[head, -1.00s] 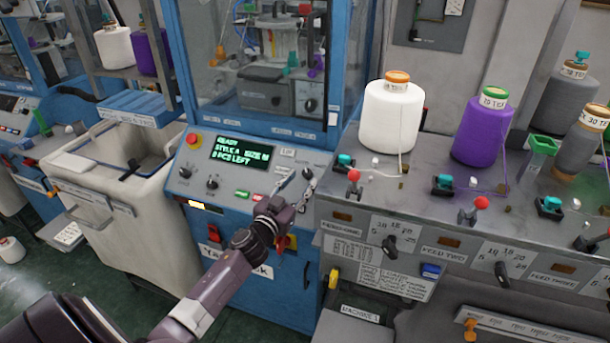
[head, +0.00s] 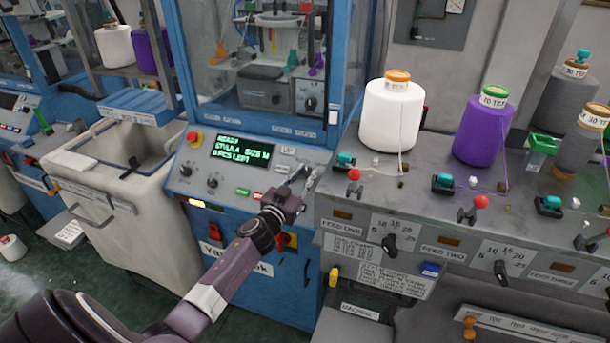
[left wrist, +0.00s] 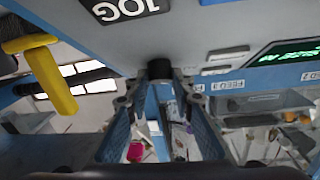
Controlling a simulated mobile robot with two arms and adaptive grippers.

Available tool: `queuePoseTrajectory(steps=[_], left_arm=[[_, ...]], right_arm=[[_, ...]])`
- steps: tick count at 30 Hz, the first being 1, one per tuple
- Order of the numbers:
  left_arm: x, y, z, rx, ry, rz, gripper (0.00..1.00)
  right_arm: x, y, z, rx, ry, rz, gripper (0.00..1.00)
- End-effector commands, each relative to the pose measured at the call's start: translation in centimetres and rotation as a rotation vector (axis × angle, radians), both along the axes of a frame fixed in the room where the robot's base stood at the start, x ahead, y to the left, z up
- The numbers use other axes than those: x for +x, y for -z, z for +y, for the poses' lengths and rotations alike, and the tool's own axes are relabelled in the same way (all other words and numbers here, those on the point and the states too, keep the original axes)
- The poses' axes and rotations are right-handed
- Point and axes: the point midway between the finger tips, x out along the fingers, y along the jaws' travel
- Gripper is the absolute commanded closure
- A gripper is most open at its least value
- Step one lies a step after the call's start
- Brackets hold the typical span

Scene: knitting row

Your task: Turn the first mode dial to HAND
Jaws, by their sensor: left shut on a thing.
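My left gripper (head: 305,180) reaches the right end of the sloped control panel (head: 255,168) on the blue knitting machine. In the left wrist view, my left gripper (left wrist: 160,95) has its two fingertips on either side of a small black dial (left wrist: 160,69) and is shut on it. The dial sits on the grey panel close to a dark label reading JOG (left wrist: 124,8). In the head view the fingers and wrist hide the dial, so its pointer and HAND mark cannot be read. My right gripper is not in view.
The panel has a green-lit display (head: 240,152), a red stop button (head: 193,139) and two small knobs at lower left. A grey feed ledge (head: 330,195) with white (head: 392,115) and purple cones (head: 482,133) stands close on the right. A pale bin (head: 150,180) stands left.

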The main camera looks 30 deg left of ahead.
Motion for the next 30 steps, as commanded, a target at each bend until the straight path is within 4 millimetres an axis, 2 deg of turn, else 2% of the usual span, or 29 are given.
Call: queuePoseTrajectory(steps=[14,23,30], left_arm=[[0.0,-0.2,0.3,0.077,0.094,0.02,1.0],[0.0,-0.2,0.8,0.234,0.293,0.058,1.0],[0.1,-0.2,1.2,0.371,0.471,0.09,1.0]], right_arm=[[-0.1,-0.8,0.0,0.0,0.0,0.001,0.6],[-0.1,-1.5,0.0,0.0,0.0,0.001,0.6],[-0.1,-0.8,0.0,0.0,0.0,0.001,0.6]])
